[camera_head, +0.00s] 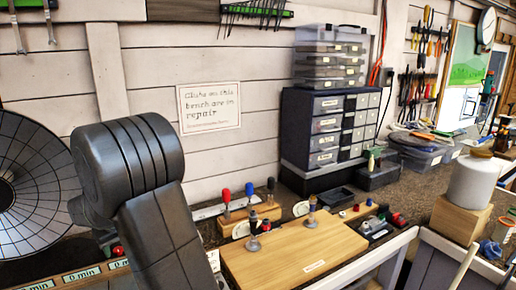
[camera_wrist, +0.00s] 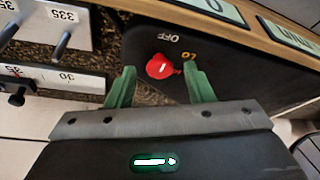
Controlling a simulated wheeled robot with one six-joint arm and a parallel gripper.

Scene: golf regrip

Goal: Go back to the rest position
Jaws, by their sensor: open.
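My gripper (camera_wrist: 158,67) shows in the wrist view, its two green fingers apart. A red knob (camera_wrist: 163,67) on a black panel (camera_wrist: 225,75) marked "OFF" and "LO" appears between the fingertips. I cannot tell whether the fingers touch it. In the head view my dark arm fills the left foreground, and my gripper is not visible there. A small red knob (camera_head: 118,251) shows beside the arm, perhaps the same one.
A wooden board (camera_head: 290,255) lies on the bench, with colored-handled tools (camera_head: 249,190) behind it. A drawer cabinet (camera_head: 330,130) stands at the back. A white cylinder (camera_head: 473,183) sits on a wooden block at right. A round ribbed dish (camera_head: 35,185) is at left.

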